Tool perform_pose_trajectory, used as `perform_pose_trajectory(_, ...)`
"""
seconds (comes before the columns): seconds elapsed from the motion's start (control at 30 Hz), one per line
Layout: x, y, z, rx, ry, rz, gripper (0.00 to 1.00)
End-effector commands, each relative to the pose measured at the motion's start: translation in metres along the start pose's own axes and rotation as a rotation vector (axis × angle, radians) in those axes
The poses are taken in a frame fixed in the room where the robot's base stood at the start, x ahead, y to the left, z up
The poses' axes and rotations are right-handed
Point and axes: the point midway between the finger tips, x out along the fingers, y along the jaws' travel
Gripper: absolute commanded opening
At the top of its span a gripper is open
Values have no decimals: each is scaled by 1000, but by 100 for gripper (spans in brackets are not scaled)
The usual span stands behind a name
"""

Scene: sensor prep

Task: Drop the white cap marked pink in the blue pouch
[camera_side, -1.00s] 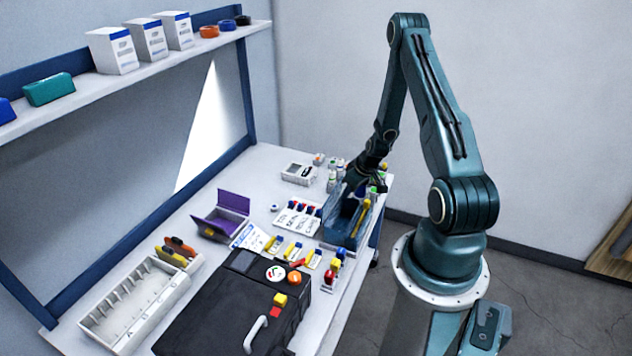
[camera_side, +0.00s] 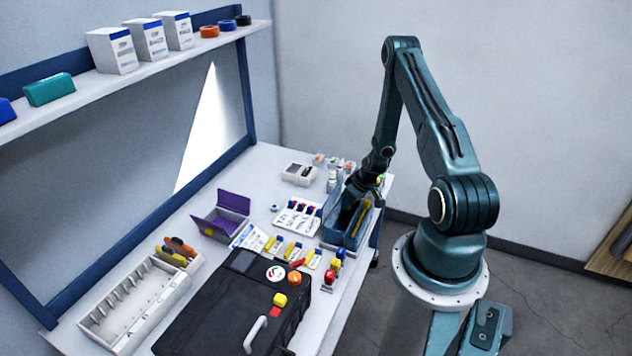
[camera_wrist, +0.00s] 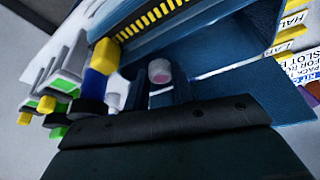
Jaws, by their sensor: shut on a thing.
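The white cap (camera_wrist: 160,71) with a pink mark on its face is held between the two dark fingertips of my gripper (camera_wrist: 160,88) in the wrist view. The blue pouch (camera_side: 340,238) stands open near the right edge of the bench. Its blue wall also shows in the wrist view (camera_wrist: 225,38), behind the cap. My gripper (camera_side: 351,197) is at the mouth of the pouch in the side view, where the cap cannot be made out. I cannot tell how deep the fingertips are.
A yellow strip (camera_side: 362,217) stands in the pouch. Small bottles (camera_side: 332,182) and a white device (camera_side: 299,173) are behind it. A white card with colored pieces (camera_side: 297,216) is to its left. A black case (camera_side: 235,300) fills the front, and an open purple box (camera_side: 226,216) is farther left.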

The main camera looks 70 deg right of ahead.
Motion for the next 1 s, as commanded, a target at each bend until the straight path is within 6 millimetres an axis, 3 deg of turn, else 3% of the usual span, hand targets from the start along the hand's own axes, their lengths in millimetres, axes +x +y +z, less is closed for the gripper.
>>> perform_pose_trajectory(0.17, 0, 0, 0, 0, 0, 0, 5)
perform_pose_trajectory(0.2, 0, 0, 0, 0, 0, 0, 31)
perform_pose_trajectory(0.3, 0, 0, 0, 0, 0, 0, 50)
perform_pose_trajectory(0.5, 0, 0, 0, 0, 0, 0, 50)
perform_pose_trajectory(0.6, 0, 0, 0, 0, 0, 0, 61)
perform_pose_trajectory(1.0, -3, 2, -2, 0, 1, 5, 61)
